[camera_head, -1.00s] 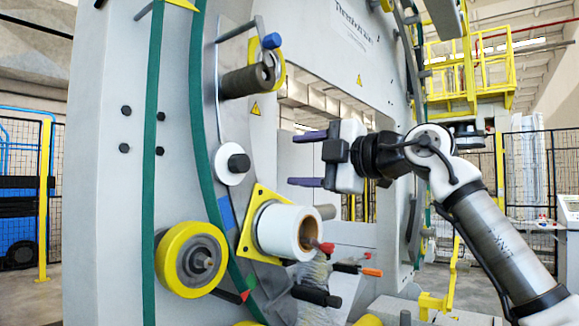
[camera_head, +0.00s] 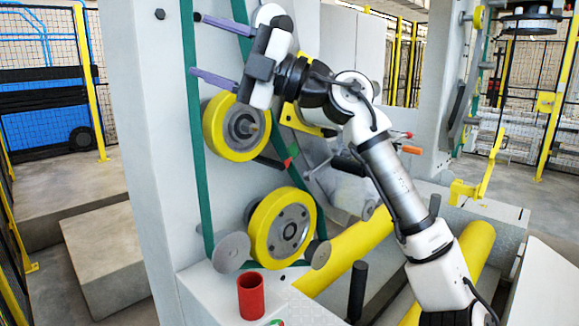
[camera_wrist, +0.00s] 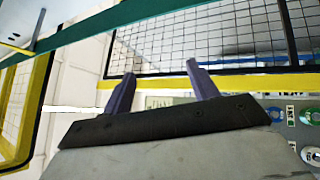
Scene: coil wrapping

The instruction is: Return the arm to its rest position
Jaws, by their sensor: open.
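My gripper (camera_head: 205,47) is in the upper middle of the head view, in front of the grey machine panel. Its two purple fingers point left and stand wide apart, with nothing between them. My arm bends at the elbow and runs down to the lower right. In the wrist view my gripper's fingers (camera_wrist: 158,85) are also apart and empty, with mesh fencing beyond them. The white film roll seen earlier is not visible now; my arm covers much of the area around the yellow bracket (camera_head: 300,120).
Two yellow wheels, an upper one (camera_head: 236,127) and a lower one (camera_head: 282,228), sit on the panel with a green belt (camera_head: 196,150). A red cup (camera_head: 251,296) stands on the ledge below. Yellow rollers (camera_head: 345,255) lie beside my arm. Mesh fence (camera_head: 40,75) stands at left.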

